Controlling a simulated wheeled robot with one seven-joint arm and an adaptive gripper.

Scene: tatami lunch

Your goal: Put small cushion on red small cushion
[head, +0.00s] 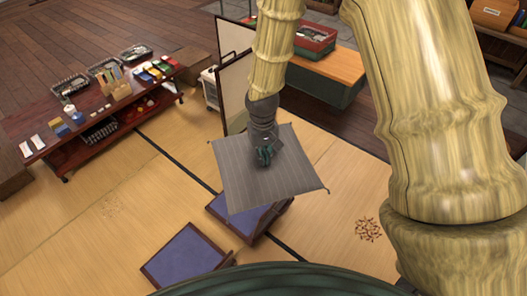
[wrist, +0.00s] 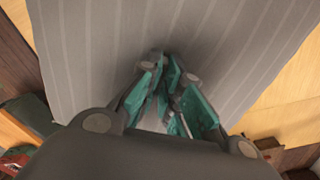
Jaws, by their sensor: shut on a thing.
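A grey striped square cushion (head: 270,187) with small corner tassels hangs at my gripper (head: 267,154) in the head view. It appears to be held above the tatami and over part of a blue-seated piece. In the wrist view, the grey striped cloth (wrist: 85,50) fills most of the picture. The teal-padded fingers of my gripper (wrist: 170,75) are closed together on it near its middle. I see no red small cushion in either view.
Two dark-framed pieces with blue seats, a nearer one (head: 188,257) and one partly under the cushion (head: 240,222), are on the tatami. A low dark table (head: 95,128) with many items stands left. A pale screen (head: 233,92) stands behind. Brown bits (head: 368,230) lie at right.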

